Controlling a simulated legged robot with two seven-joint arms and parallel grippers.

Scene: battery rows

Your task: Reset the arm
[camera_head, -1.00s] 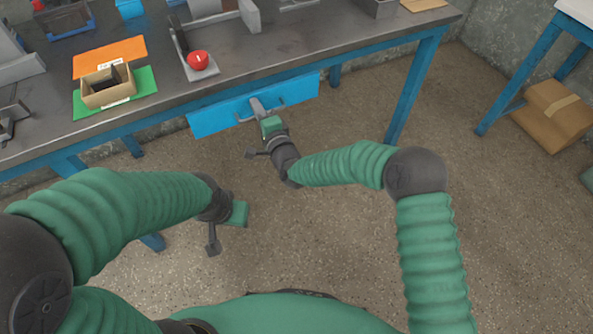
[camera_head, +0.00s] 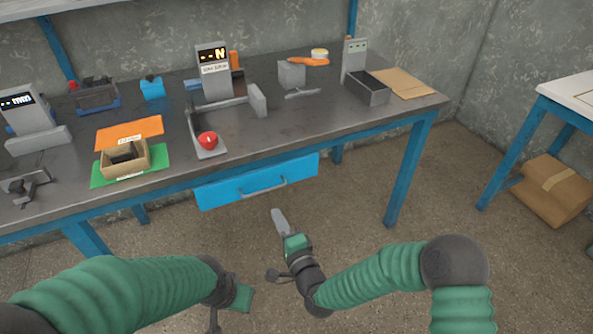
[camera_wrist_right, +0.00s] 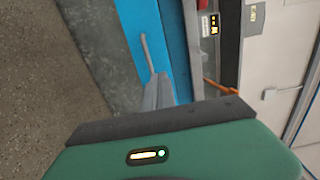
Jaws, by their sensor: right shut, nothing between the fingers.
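My right gripper (camera_head: 279,221) is shut and empty. In the head view it shows below the blue drawer (camera_head: 225,193), apart from the drawer's handle (camera_head: 263,187). In the right wrist view the closed grey fingers (camera_wrist_right: 157,94) point toward the blue drawer front (camera_wrist_right: 173,40), with the handle (camera_wrist_right: 146,52) just beyond their tips. My left gripper (camera_head: 240,298) hangs low at the bottom of the head view; its fingers cannot be made out.
The workbench (camera_head: 300,137) holds a red button (camera_head: 207,140) on a grey plate, a cardboard box (camera_head: 124,160), a grey bin (camera_head: 367,88) and display units. A bench leg (camera_head: 408,172) stands right of the drawer. The floor before the bench is clear.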

